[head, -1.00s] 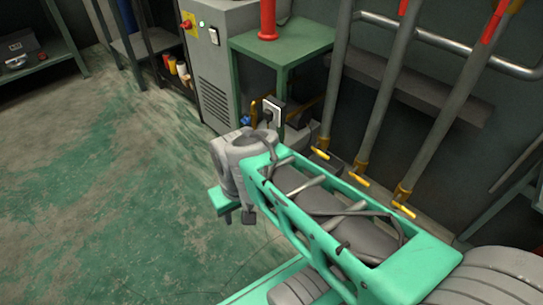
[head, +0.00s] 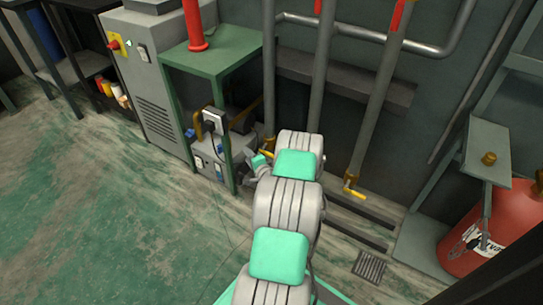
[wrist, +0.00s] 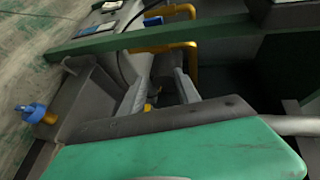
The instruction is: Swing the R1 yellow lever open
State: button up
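Grey pipes stand along the wall, with yellow levers at their low ends. One yellow lever (head: 267,154) shows just left of my arm in the head view, and another yellow lever (head: 355,193) shows to its right, sticking out sideways. The foot of the middle pipe is hidden behind my arm. I read no R1 label. My gripper (wrist: 162,92) shows two grey fingers apart in the wrist view, with a small yellow piece low between them; whether they touch it I cannot tell. In the head view my arm mostly hides the gripper.
A green table (head: 215,48) with a red cylinder stands over a machine left of the pipes. A grey cabinet (head: 160,85) is beside it. A blue-handled valve (wrist: 33,112) is at the wrist view's left. A red tank (head: 500,225) stands right. The left floor is clear.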

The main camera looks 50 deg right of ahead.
aim_at(271, 156)
jog(key=s+d+f+m+g+h, duration=0.1)
jog(key=s+d+f+m+h, duration=0.45)
jog(key=s, duration=0.35)
jog(key=shift+y, duration=0.35)
jog(key=b+x, duration=0.3)
jog(key=x, duration=0.4)
jog(key=shift+s+d, duration=0.2)
jog(key=shift+w+d+r, duration=0.1)
jog(key=shift+w+d, duration=0.15)
jog(key=shift+w, duration=0.05)
grip_shut()
